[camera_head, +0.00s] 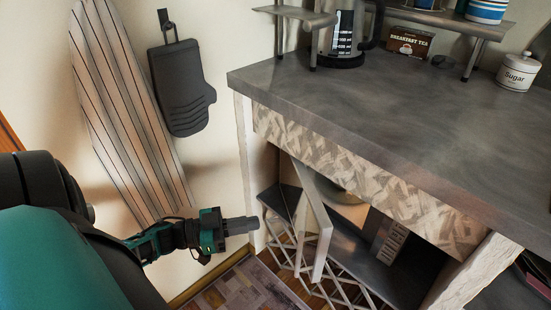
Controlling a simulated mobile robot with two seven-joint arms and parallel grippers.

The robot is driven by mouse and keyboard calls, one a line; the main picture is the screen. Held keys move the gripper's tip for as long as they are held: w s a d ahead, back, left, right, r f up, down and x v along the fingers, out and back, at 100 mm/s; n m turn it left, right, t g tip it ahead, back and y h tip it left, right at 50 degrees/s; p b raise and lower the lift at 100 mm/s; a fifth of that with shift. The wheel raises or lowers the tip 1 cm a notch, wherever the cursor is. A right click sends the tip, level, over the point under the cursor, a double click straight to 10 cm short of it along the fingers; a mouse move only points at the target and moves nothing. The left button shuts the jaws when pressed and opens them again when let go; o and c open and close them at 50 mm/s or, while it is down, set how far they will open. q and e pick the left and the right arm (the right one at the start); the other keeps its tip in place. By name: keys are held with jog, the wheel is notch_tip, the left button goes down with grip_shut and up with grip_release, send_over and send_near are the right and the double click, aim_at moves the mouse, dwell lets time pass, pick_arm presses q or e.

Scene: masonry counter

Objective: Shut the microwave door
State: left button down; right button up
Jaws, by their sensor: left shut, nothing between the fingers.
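The microwave (352,212) sits on a shelf below the counter, mostly hidden by the counter front, with a warm lit area showing. Its door (318,215) stands open and juts out toward me as a pale, narrow panel. My left gripper (252,225) is shut and empty, to the left of the door and apart from it, near the counter's left leg. My right gripper is out of view.
The grey counter top (380,125) and its patterned front edge overhang the microwave. A wire lattice (345,290) lies low below the door. An ironing board (125,110) and a dark oven mitt (182,90) hang on the left wall.

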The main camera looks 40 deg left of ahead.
pick_arm(q)
jog(key=b, duration=0.2)
send_near(325, 211)
jog(key=w, duration=0.1)
jog(key=w+d+f, duration=0.1)
jog(key=w, duration=0.2)
jog(key=shift+w+d+f, duration=0.15)
jog(key=shift+d+f, duration=0.05)
jog(key=shift+d, duration=0.1)
jog(key=w+d+n+y, duration=0.1)
jog(key=w, duration=0.1)
jog(key=w+d+t+y+p, duration=0.1)
jog(key=w+d, duration=0.1)
jog(key=w+d+n+t+y+p, duration=0.1)
jog(key=w, duration=0.1)
jog(key=shift+w+d+r+n, duration=0.2)
jog(key=shift+d+n, duration=0.1)
jog(key=w+d+n+t+y+b, duration=0.1)
jog(key=w+d+n+y+b, duration=0.1)
jog(key=w+y, duration=0.2)
jog(key=w, duration=0.3)
jog(key=shift+w+d+f+n+y, duration=0.2)
jog(key=shift+w+d+n+y, duration=0.05)
jog(key=shift+d+n+y, duration=0.15)
jog(key=shift+s, duration=0.1)
